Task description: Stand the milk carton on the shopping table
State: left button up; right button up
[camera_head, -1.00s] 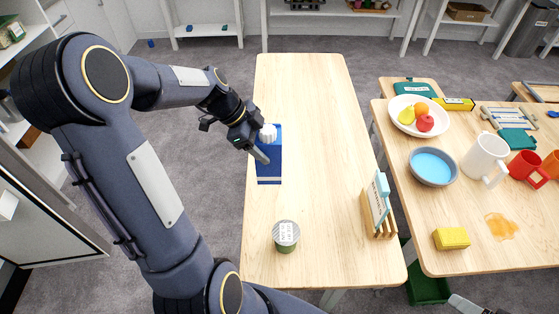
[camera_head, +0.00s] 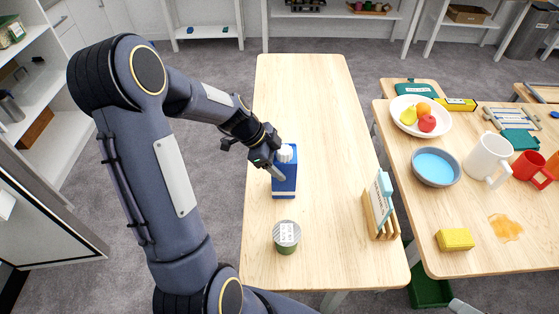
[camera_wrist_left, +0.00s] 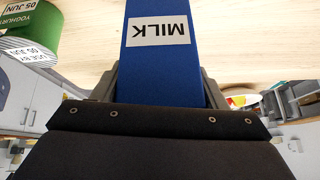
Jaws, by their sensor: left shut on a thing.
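The blue milk carton (camera_head: 285,185) with a white cap is upright over the left side of the long wooden shopping table (camera_head: 310,110). My left gripper (camera_head: 276,168) is shut on the carton, coming from its left. In the left wrist view the carton (camera_wrist_left: 160,75) sits between the fingers, its MILK label upside down in the picture. I cannot tell whether its base touches the tabletop. Only a small grey tip, probably of my right gripper (camera_head: 462,307), shows at the bottom edge; its state is hidden.
A yoghurt pot (camera_head: 287,237) stands on the table in front of the carton. A wooden rack (camera_head: 380,208) with cards stands at the right edge. The table's middle and back are clear. A second table (camera_head: 400,240) at right holds a bowl, fruit plate, mugs and sponge.

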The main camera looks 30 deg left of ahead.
pick_arm(q)
jog(key=shift+f+b, duration=0.15)
jog(key=shift+b, duration=0.15)
jog(key=o, duration=1.9)
jog(key=shift+r+p, duration=0.2)
jog(key=shift+p, duration=0.1)
jog(key=p+v, duration=0.3)
jog(key=v, duration=0.8)
jog(key=s+d+r+n, duration=0.6)
jog(key=s+d+r, duration=0.1)
jog(key=s, duration=0.1)
jog(key=s+d+n, duration=0.2)
jog(key=s+n, duration=0.1)
jog(key=s+d+n+t+y, duration=0.1)
jog(key=s+d+n, duration=0.1)
jog(key=s+n, duration=0.1)
jog(key=s+d+n+t, duration=0.1)
jog(key=s+d+n, duration=0.1)
jog(key=s+n, duration=0.1)
jog(key=shift+s+d+y, duration=0.1)
jog(key=shift+s+y, duration=0.2)
jog(key=shift+s, duration=0.5)
